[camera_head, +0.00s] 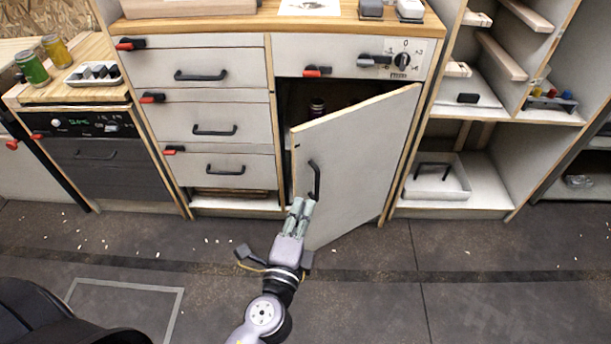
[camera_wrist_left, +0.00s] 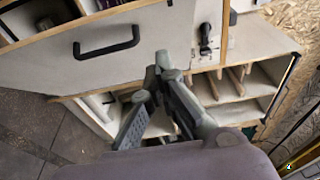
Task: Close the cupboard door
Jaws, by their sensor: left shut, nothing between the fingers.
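The cupboard door (camera_head: 357,165) is a light grey panel with wood edges, hinged on its right side and standing part open in the head view. Its black handle (camera_head: 313,180) is near the free left edge. The dark cupboard inside (camera_head: 300,98) shows above and behind the door. My left gripper (camera_head: 302,204) is shut and empty, just below the handle at the door's lower left. In the left wrist view the handle (camera_wrist_left: 106,43) is left of the fingertips (camera_wrist_left: 165,62). I cannot tell whether the fingers touch the door. My right gripper is not seen.
Drawers with black handles (camera_head: 214,130) stand left of the cupboard. Open shelves (camera_head: 465,185) with a white tray (camera_head: 437,178) stand to the right. A dark oven (camera_head: 90,150) is at far left. The dark floor (camera_head: 480,280) in front is mostly clear, with small pale scraps.

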